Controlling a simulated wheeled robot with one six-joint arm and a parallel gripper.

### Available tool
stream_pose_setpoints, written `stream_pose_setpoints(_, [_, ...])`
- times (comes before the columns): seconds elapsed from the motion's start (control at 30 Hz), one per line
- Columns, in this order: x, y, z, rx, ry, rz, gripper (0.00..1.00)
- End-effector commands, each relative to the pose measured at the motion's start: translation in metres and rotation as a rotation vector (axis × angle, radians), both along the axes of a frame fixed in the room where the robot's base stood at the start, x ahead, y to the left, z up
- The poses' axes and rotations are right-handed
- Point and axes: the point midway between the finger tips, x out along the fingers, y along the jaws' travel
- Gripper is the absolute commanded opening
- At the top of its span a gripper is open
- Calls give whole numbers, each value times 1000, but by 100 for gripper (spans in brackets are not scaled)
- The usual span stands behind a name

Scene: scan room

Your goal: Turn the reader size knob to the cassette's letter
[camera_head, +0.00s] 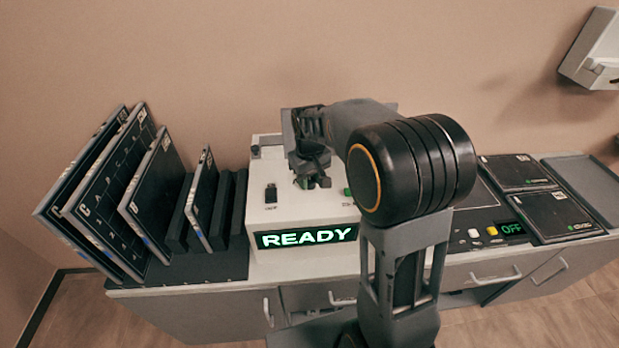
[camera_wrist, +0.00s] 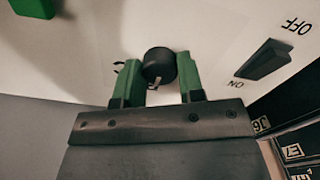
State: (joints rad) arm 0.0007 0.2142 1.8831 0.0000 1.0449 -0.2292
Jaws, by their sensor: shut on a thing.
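The reader (camera_head: 262,180) is a pale box on the counter with a lit READY display (camera_head: 306,236). Its round black size knob (camera_wrist: 159,63) stands on the reader face in the wrist view. My gripper (camera_wrist: 160,74) has its two green fingers on either side of the knob, shut on it. A dark mark shows left of the knob, but I cannot read the size letters around it. In the head view my gripper (camera_head: 312,182) is over the reader top and hides the knob. Several dark cassettes (camera_head: 153,195) stand tilted in the rack on the left; which cassette is meant is unclear.
A black ON/OFF switch (camera_wrist: 268,61) sits near the knob, and a green button (camera_wrist: 35,7) is on the other side. My arm crosses in front of the reader's right part. Flat dark panels (camera_head: 556,213) lie at the right, beside a small OFF display (camera_head: 512,228).

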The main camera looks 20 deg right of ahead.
Motion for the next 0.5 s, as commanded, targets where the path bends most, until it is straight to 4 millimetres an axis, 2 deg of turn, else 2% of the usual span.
stream_pose_setpoints(0.5, [0, 0, 1, 0, -2, 48, 12])
